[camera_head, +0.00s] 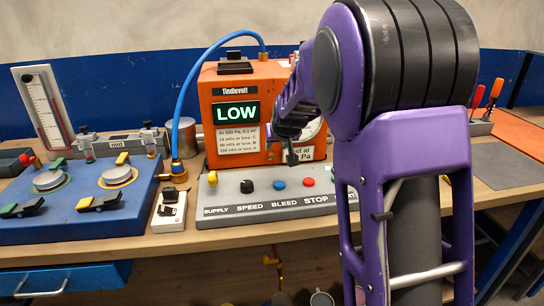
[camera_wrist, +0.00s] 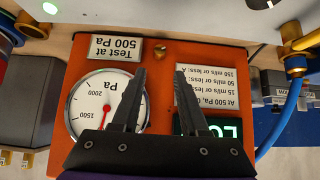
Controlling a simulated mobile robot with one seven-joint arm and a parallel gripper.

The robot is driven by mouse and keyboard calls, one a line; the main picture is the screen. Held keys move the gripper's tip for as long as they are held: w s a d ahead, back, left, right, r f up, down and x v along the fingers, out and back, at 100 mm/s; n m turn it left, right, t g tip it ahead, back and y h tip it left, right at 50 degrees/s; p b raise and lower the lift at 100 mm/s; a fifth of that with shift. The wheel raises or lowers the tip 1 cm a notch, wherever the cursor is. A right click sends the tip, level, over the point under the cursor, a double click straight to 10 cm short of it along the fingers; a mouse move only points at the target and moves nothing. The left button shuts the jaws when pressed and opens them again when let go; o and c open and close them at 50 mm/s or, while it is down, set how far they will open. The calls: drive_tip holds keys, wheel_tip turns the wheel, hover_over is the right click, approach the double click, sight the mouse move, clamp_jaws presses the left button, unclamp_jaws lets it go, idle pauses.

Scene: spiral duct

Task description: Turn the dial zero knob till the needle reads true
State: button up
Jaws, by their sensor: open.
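The orange tester (camera_head: 232,88) stands at the back, and its front panel (camera_wrist: 225,50) fills the wrist view upside down. A small brass knob (camera_wrist: 161,48) sits beside the dial. My gripper (camera_wrist: 161,71) is open, with the knob just beyond the gap between its fingertips and nothing held. In the head view my gripper (camera_head: 290,156) is before the panel, and my arm hides most of the dial.
A grey control box (camera_head: 270,197) with SUPPLY, SPEED, BLEED and STOP labels stands below the tester. A blue hose (camera_head: 191,85) with a brass fitting runs at its left. A blue fixture (camera_head: 75,210) and a white switch box (camera_head: 170,210) lie further left.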

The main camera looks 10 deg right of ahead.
sight(272, 155)
drive_tip(key=x, duration=1.1)
drive_tip(key=shift+r, duration=0.1)
clamp_jaws()
